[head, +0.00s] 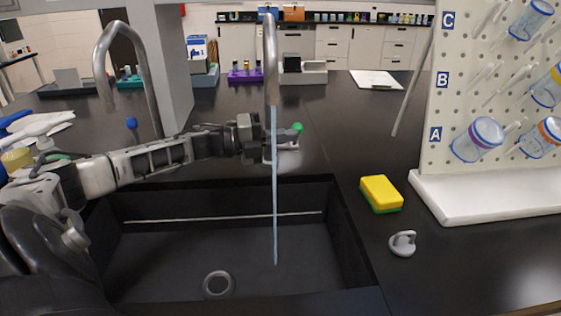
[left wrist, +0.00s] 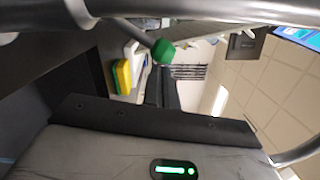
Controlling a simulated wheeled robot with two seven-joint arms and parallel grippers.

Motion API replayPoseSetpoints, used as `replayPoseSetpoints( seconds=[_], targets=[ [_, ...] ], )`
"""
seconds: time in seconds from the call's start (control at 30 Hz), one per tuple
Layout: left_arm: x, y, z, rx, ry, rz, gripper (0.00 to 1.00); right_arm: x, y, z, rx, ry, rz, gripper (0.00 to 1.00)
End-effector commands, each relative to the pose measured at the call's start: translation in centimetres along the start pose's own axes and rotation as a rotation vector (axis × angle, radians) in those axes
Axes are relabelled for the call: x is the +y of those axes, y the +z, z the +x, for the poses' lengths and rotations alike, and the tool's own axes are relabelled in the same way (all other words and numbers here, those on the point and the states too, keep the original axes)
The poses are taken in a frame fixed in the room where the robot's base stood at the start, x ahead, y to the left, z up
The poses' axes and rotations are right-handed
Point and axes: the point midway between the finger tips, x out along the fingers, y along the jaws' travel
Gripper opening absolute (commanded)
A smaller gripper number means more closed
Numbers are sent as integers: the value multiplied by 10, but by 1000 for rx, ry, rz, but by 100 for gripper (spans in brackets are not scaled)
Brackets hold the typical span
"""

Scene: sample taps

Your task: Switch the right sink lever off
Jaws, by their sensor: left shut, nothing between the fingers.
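The right tap (head: 270,60) is a tall metal gooseneck, and a thin stream of water (head: 275,200) runs from it into the black sink (head: 355,235). Its lever ends in a green knob (head: 297,128), just right of the tap. The green knob (left wrist: 163,50) also shows large in the left wrist view, on a grey rod. My left gripper (head: 272,143) is shut and empty, reaching across behind the water stream, close to the lever. Whether it touches the lever cannot be told. My right gripper is not in view.
The left tap (head: 105,55) has a lever with a blue knob (head: 131,123) and no visible water. A yellow and green sponge (head: 381,193) and a small grey piece (head: 402,243) lie right of the sink. A pegboard rack (head: 445,130) with tubes stands at the right.

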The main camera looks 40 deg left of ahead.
Motion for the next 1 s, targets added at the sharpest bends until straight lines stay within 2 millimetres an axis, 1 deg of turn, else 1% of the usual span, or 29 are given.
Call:
replayPoseSetpoints(
  seconds=[0.03,0.2,0.4,0.6,0.77,1.0],
  targets=[
    [-7,5,0,-2,3,-42,0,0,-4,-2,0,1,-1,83],
    [-12,18,0,-3,16,-194,0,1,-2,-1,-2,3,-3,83],
    [-15,33,2,-3,15,-189,0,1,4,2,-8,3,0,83],
    [-16,43,3,-2,16,-189,0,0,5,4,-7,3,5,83],
    [-17,49,3,-1,17,-189,0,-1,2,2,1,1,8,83],
    [-18,53,3,-3,18,-189,0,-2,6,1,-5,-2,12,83]
  ],
)
